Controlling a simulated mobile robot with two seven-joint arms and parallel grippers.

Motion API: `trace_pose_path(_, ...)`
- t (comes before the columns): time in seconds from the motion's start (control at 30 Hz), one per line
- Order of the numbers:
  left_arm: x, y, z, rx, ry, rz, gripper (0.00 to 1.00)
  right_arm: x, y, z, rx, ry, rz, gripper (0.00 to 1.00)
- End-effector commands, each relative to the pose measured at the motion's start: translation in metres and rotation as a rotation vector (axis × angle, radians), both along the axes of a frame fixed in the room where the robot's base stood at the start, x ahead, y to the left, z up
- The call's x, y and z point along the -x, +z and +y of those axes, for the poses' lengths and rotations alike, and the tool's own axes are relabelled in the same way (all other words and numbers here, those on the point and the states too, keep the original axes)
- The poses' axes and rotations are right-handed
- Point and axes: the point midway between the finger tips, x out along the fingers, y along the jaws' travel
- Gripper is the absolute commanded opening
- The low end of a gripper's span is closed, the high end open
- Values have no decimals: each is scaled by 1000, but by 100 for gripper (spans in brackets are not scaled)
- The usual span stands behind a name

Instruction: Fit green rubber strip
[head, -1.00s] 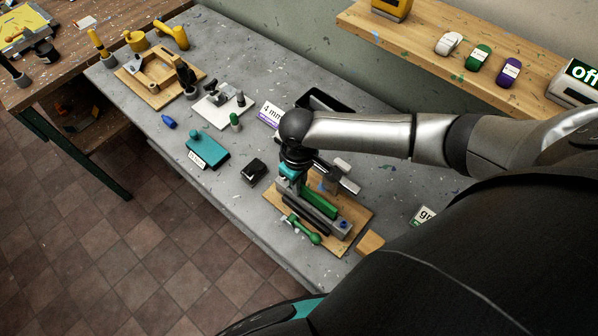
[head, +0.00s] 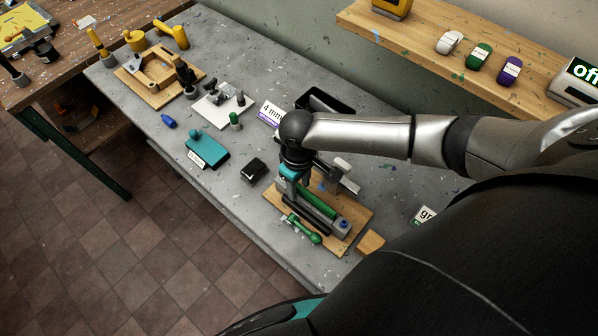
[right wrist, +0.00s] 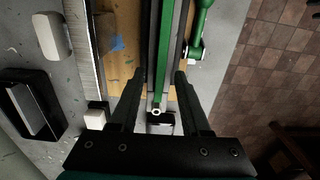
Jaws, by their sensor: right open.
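A long green strip (head: 318,203) lies along a grey and dark metal holder (head: 341,225) on a wooden board (head: 356,211). In the right wrist view, the green strip (right wrist: 167,45) runs lengthwise between grey rails, with a small white ring at its near end. My right gripper (head: 292,186) is over the strip's far end in the head view. Its two fingers (right wrist: 161,78) are apart, one on each side of the rails, and they hold nothing visible. A green-handled tool (head: 304,229) lies beside the holder. My left gripper is out of view.
A black block (head: 253,171), a teal box (head: 207,151) and a green-capped piece (head: 235,121) stand on the grey bench. A black tray (head: 325,101) and a small wooden block (head: 371,242) are near the board. The bench's front edge is close by.

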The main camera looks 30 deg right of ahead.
Motion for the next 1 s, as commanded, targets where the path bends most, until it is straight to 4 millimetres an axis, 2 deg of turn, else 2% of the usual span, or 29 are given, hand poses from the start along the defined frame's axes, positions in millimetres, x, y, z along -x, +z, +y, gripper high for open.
trace_pose_path(0.2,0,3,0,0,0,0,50,0,3,0,0,0,0,47)
trace_pose_path(0.5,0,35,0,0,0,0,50,0,30,0,1,-1,0,47)
trace_pose_path(1.0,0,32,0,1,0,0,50,0,69,0,0,0,-1,47)
